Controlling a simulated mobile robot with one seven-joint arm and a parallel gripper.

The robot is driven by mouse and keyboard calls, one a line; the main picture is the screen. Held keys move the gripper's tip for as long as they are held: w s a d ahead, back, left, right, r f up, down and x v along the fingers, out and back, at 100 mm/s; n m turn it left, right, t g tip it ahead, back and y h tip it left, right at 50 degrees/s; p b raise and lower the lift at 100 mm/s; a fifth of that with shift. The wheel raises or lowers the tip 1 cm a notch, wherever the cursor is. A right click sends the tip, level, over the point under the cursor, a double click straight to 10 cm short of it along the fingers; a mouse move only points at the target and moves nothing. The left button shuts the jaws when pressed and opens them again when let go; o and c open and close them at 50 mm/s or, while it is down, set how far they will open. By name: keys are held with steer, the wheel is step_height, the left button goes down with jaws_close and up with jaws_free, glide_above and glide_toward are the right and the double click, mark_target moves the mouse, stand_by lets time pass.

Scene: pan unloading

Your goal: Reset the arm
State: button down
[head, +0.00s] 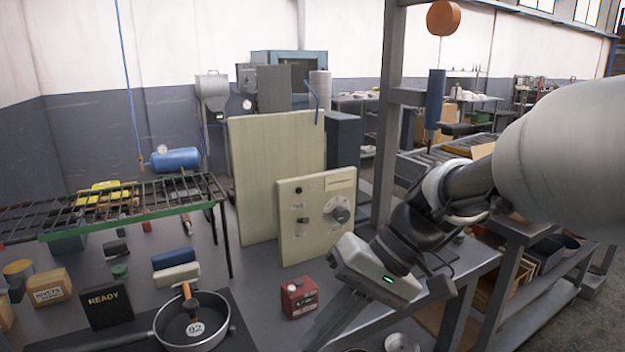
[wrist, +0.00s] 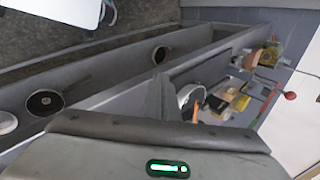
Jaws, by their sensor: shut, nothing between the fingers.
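My gripper (head: 336,322) hangs from my arm at the right of centre in the head view, with its fingers together and pointing down and left. It holds nothing. In the wrist view the closed fingers (wrist: 164,97) stand up at the middle, above the gripper body. The pan (head: 223,336) is at the lower left of the head view, left of my gripper and apart from it. An item with an orange top and a round tag marked 92 is in the pan. A pan-like round shape (wrist: 184,91) shows partly behind the fingers in the wrist view.
A red canister (head: 299,298) stands between the pan and my gripper. A black READY sign (head: 105,305) and a cardboard box (head: 50,287) are at the left. A panel with a dial (head: 312,238) stands behind. A grey post (head: 388,120) rises near my arm.

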steer(key=s+d+r+m+t+h, duration=0.1)
steer(key=s+d+t+h, duration=0.1)
steer(key=d+t+h, duration=0.3)
steer(key=s+d+m+t+h, duration=0.1)
steer(key=s+d+t+h, duration=0.15)
steer(key=d, duration=0.55)
step_height(320, 180, up, 25)
steer(key=p, duration=2.4)
